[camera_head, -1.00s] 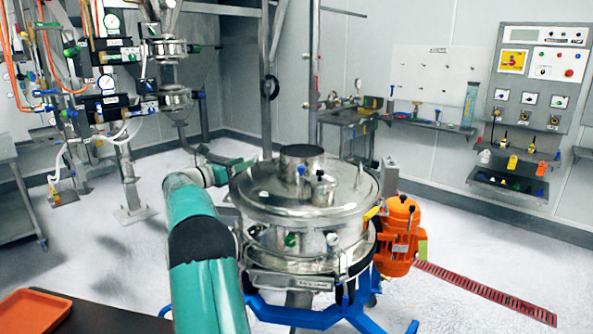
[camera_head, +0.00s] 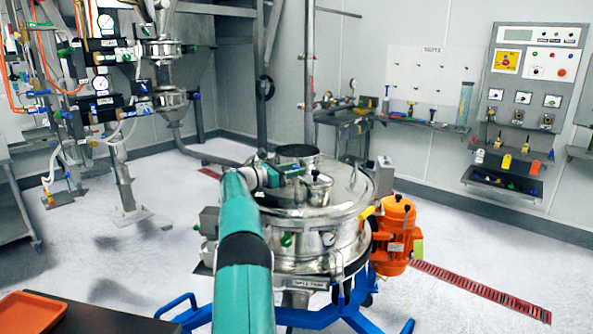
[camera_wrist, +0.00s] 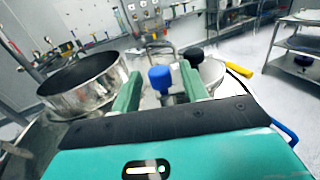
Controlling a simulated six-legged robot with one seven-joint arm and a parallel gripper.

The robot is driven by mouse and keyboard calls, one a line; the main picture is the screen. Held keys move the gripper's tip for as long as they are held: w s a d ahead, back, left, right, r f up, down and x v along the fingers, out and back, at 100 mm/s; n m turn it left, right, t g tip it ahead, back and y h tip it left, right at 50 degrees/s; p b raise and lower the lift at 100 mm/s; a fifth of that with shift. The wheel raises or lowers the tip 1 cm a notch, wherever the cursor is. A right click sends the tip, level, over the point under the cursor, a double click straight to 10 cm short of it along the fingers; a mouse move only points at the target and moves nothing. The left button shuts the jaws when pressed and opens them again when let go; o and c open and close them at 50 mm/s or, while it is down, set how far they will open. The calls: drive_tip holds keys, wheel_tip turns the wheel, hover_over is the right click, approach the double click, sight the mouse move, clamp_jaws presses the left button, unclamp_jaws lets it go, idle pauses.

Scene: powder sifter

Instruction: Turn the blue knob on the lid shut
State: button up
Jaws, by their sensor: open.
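The blue knob (camera_wrist: 160,78) stands up from the steel lid (camera_head: 345,196) of the round sifter. In the wrist view it shows between the two green fingers of my gripper (camera_wrist: 162,88), with a gap on both sides. My gripper is open and holds nothing. In the head view my gripper (camera_head: 292,172) is over the lid, beside the central inlet collar (camera_head: 297,152), and the knob is hard to make out behind it. The dark-mouthed collar (camera_wrist: 85,88) is left of the fingers in the wrist view.
A smaller capped port (camera_head: 319,186) stands on the lid right of my gripper; it also shows in the wrist view (camera_wrist: 212,72). An orange motor (camera_head: 396,238) is on the sifter's right side. An orange tray (camera_head: 30,316) lies at lower left.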

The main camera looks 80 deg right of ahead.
drive_tip(key=shift+x, duration=0.8)
drive_tip(key=c, duration=0.9)
drive_tip(key=shift+c, duration=0.2)
drive_tip(key=shift+n+t+h, duration=0.4)
drive_tip(key=n+t+h, duration=0.3)
drive_tip(key=n+t, duration=0.1)
drive_tip(key=t, duration=0.1)
drive_tip(key=shift+s+a+h, duration=0.1)
drive_tip(key=shift+h, duration=0.3)
drive_tip(key=shift+n+t+h, duration=0.9)
drive_tip(key=shift+n+t, duration=0.8)
drive_tip(key=shift+t, duration=1.1)
